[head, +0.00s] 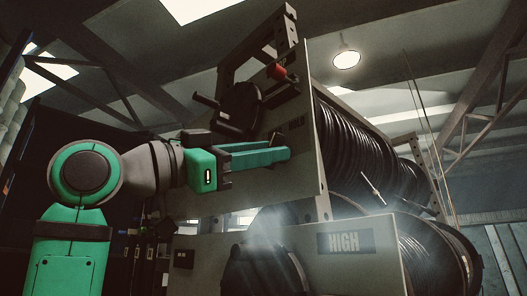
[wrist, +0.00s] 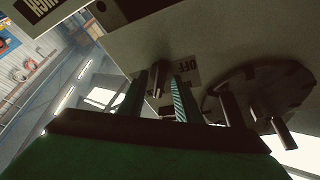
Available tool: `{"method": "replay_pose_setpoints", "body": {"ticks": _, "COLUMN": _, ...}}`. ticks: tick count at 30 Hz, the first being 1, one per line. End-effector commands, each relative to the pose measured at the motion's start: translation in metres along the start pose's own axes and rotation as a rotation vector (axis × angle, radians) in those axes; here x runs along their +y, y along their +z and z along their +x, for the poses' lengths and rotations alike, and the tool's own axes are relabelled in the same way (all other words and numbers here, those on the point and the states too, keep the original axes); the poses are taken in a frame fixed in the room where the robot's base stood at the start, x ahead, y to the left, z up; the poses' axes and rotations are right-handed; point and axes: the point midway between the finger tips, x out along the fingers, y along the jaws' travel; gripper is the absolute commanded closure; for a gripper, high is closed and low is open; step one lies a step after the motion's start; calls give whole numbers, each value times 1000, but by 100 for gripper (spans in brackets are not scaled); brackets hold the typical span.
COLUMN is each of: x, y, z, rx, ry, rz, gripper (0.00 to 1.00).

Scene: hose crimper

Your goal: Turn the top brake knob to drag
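In the head view my gripper (head: 284,152) reaches from the left across the upper grey panel (head: 310,175), its two green fingers pointing right. In the wrist view my gripper (wrist: 157,88) has its fingers apart, with a dark knob or lever (wrist: 157,76) showing between them. It looks like the brake knob; I cannot tell whether either finger touches it. An "OFF" label (wrist: 187,68) is beside it. In the head view a "HOLD" label (head: 297,124) is above the fingers, and they largely hide the knob. No drag label is readable.
A black crank wheel (head: 240,106) with a handle is just above my gripper; it also shows at right in the wrist view (wrist: 262,92). A red knob (head: 277,72) is higher up. Hose reels (head: 365,150) are behind the panel. A lower panel carries a "HIGH" label (head: 344,243).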

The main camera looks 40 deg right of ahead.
Motion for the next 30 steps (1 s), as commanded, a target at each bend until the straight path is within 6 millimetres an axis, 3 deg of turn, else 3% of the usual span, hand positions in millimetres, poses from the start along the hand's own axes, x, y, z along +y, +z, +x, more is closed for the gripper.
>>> {"method": "replay_pose_setpoints", "body": {"ticks": 2, "x": 0, "y": 0, "z": 0, "rx": 0, "ry": 0, "rz": 0, "gripper": 70}}
{"method": "replay_pose_setpoints", "body": {"ticks": 6, "x": 0, "y": 0, "z": 0, "rx": 0, "ry": 0, "rz": 0, "gripper": 98}}
{"method": "replay_pose_setpoints", "body": {"ticks": 19, "x": 1, "y": 0, "z": 0, "rx": 0, "ry": -27, "rz": -64, "gripper": 98}}
{"method": "replay_pose_setpoints", "body": {"ticks": 30, "x": 4, "y": -1, "z": 0, "rx": 1, "ry": -139, "rz": -332, "gripper": 98}}
